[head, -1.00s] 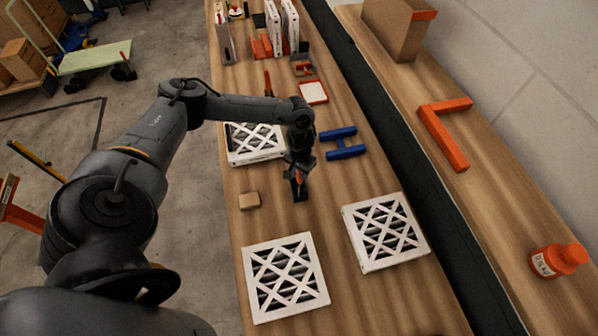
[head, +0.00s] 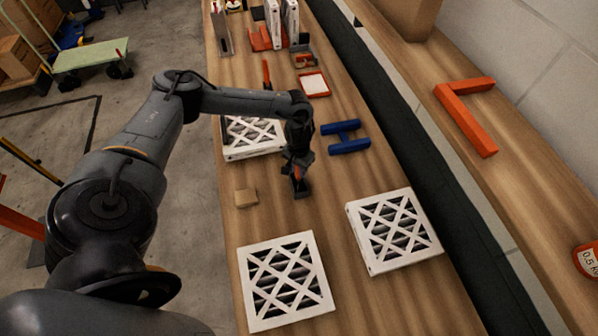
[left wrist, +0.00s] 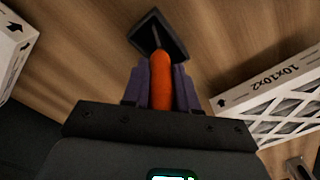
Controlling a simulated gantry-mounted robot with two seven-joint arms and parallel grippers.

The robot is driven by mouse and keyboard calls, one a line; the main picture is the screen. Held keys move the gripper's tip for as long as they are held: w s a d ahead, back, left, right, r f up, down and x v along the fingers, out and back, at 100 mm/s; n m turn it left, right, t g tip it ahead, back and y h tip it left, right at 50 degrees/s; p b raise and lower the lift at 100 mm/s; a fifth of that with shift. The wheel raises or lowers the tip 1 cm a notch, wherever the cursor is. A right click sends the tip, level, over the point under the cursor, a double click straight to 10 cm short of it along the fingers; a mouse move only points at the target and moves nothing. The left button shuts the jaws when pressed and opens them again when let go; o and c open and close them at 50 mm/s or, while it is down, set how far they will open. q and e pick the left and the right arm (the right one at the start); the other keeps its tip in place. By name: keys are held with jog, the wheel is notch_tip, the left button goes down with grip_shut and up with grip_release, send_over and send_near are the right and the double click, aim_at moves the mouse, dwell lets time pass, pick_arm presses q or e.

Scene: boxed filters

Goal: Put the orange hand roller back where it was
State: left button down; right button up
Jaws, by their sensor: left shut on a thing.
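My left gripper (head: 298,174) is shut on the orange hand roller and points down over the wooden bench. In the left wrist view its orange handle (left wrist: 160,80) runs between the two purple fingers (left wrist: 160,88), and a dark flat head (left wrist: 160,32) shows beyond them. In the head view only a little orange and the dark end (head: 300,190) show below the gripper. I cannot tell whether the dark end touches the bench. My right gripper is not in view.
White-framed filters lie near the gripper: behind left (head: 250,137), front left (head: 285,281) and front right (head: 393,230). A red-rimmed tray (head: 313,84) is farther back. A dark strip (head: 440,190) borders the bench.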

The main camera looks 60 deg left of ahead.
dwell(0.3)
pick_arm(q)
jog(key=c, duration=0.9)
grip_release()
jog(key=shift+f, duration=0.1)
